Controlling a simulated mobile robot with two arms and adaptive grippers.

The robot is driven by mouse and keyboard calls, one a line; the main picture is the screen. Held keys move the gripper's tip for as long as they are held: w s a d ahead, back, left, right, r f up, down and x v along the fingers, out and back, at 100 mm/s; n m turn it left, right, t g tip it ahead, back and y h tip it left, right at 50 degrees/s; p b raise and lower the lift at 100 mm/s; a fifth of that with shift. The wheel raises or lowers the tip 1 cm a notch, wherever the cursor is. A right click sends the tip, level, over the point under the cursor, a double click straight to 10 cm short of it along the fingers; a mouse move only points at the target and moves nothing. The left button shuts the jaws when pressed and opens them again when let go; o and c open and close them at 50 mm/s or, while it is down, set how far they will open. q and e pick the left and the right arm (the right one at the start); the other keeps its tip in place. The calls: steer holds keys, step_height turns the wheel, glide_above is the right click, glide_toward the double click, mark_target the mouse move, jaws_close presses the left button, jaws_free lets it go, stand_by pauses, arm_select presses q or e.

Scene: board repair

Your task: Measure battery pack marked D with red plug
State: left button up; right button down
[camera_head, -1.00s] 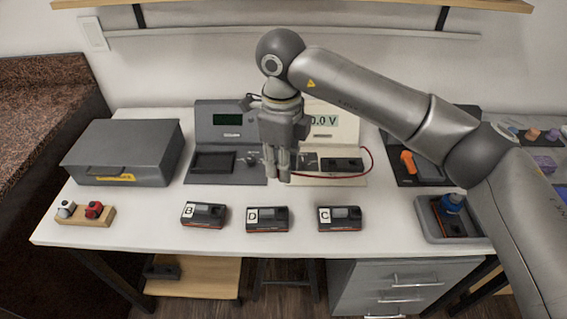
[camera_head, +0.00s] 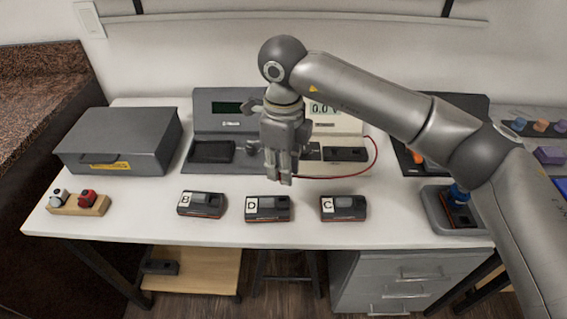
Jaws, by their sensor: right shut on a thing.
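The battery pack marked D (camera_head: 268,208) lies on the white table in the middle of a row, its label facing me. My right gripper (camera_head: 286,179) points down just behind and above it, apart from it. Its fingers are shut at the end of a red lead (camera_head: 340,178), which I take to be the red plug; the fingers mostly hide it. The lead loops right, up to the cream meter (camera_head: 335,125), whose display reads about 0.0 and is partly covered by my arm. My left gripper is not in view.
Pack B (camera_head: 202,204) lies left of D and pack C (camera_head: 343,208) right of it. A wooden block (camera_head: 96,208) holds a white and a red piece. A grey case (camera_head: 120,140) stands behind it. A grey tray (camera_head: 436,214) with a pack is at right. The front table strip is clear.

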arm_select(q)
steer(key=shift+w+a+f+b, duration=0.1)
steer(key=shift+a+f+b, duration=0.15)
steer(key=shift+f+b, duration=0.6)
arm_select(e)
steer(key=shift+f, duration=1.4)
steer(key=shift+f+b, duration=0.6)
steer(key=shift+f, duration=0.1)
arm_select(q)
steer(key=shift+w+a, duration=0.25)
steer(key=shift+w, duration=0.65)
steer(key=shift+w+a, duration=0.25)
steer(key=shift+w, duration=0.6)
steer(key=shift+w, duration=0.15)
arm_select(e)
steer(key=shift+f, duration=0.1)
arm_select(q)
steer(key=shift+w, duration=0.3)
arm_select(e)
steer(key=shift+f, duration=0.1)
